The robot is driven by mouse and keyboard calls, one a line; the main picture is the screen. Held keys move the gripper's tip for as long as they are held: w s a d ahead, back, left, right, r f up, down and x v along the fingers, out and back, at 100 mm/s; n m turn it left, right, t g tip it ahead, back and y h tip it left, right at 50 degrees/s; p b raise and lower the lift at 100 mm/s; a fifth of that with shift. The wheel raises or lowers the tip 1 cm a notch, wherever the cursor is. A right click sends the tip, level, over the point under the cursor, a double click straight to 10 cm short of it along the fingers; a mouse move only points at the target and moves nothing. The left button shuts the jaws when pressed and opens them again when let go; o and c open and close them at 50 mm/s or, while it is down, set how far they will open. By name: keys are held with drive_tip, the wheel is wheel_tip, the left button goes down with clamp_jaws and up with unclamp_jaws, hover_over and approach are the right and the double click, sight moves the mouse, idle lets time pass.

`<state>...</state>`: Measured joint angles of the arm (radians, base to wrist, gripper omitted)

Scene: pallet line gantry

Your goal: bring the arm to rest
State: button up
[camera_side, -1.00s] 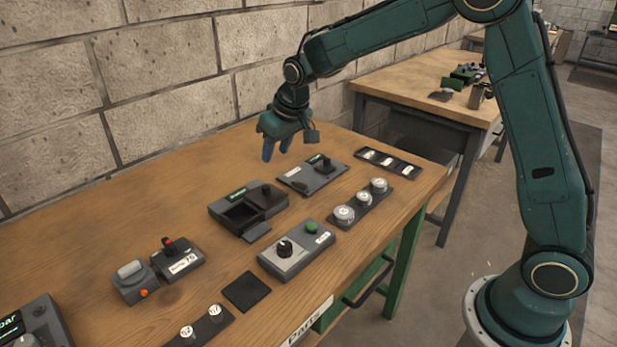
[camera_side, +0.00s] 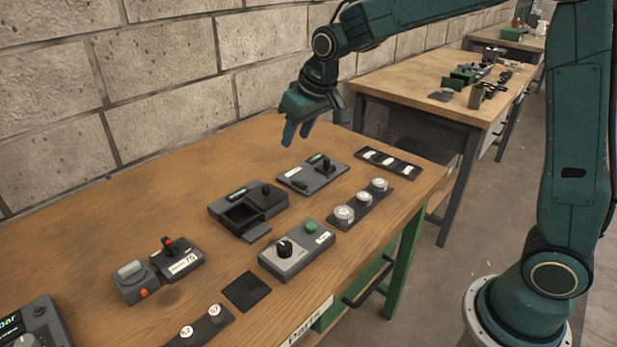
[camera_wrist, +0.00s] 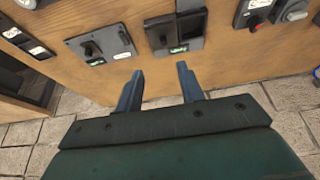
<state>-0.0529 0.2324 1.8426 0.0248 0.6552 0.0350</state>
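My gripper (camera_side: 297,132) hangs in the air above the back part of the wooden bench (camera_side: 130,215), beyond the grey panel with a black lever (camera_side: 314,174). In the wrist view its two blue-grey fingers (camera_wrist: 157,88) stand apart with nothing between them. No object is held. The fingertips are clear of the bench top and of the devices.
Nearest devices are the lever panel and a dark open box (camera_side: 248,210). A panel with a green button (camera_side: 297,250), a strip of round weights (camera_side: 361,204) and a black slotted tray (camera_side: 388,163) sit toward the right. The bench's back left is bare.

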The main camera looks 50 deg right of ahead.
drive_tip(key=s+d+r, duration=0.1)
drive_tip(key=s+r, duration=0.2)
drive_tip(key=s, duration=0.4)
drive_tip(key=s+r, duration=0.3)
drive_tip(key=s, duration=0.5)
drive_tip(key=s+d+f, duration=0.1)
drive_tip(key=s, duration=1.4)
drive_tip(key=shift+s+f+t, duration=0.15)
drive_tip(key=shift+f+t, duration=0.2)
drive_tip(key=shift+t, duration=0.05)
